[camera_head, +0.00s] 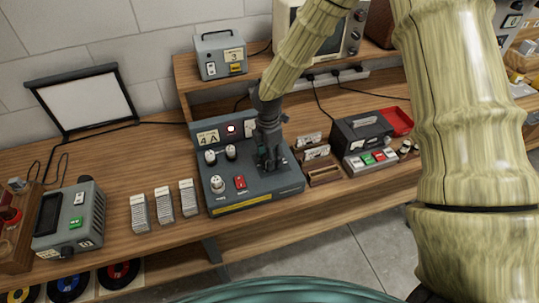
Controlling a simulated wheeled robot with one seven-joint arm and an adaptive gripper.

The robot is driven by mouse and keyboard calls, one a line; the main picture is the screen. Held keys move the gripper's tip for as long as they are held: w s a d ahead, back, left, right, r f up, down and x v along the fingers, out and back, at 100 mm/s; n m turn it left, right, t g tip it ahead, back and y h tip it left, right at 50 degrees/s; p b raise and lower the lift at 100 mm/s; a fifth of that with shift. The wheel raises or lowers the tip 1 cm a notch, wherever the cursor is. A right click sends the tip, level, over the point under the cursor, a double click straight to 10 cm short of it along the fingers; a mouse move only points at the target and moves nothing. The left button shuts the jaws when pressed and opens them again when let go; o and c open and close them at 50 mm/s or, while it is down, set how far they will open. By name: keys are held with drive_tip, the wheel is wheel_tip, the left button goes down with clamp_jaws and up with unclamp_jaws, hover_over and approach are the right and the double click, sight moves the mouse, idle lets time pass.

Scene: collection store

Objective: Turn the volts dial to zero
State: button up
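A dark grey control unit (226,207) marked "4A" stands on the wooden bench. Its sloped panel carries two knobs side by side, a left knob (210,157) and a right knob (231,152), and a pale lower knob (217,183). The small lettering is too small to read, so I cannot tell which dial is volts. A red switch (240,182) sits right of the lower knob. My gripper (270,163) points down over the right part of the panel and hides what is beneath it. I cannot tell whether its fingers are open or touching anything.
Several grey card stacks (163,206) and a grey-green device (70,218) stand to the left. A black device with coloured buttons (362,140) and a wooden holder (322,172) are to the right. A shelf behind bears a grey box (220,53) and a monitor (355,30).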

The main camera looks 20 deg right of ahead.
drive_tip(key=shift+n, duration=0.3)
idle(0.4)
drive_tip(key=o, duration=1)
drive_tip(key=shift+r, duration=0.1)
drive_tip(key=r, duration=0.8)
drive_tip(key=w+r, duration=0.1)
drive_tip(key=r, duration=0.2)
drive_tip(key=shift+r, duration=0.4)
drive_tip(key=shift+a, duration=0.15)
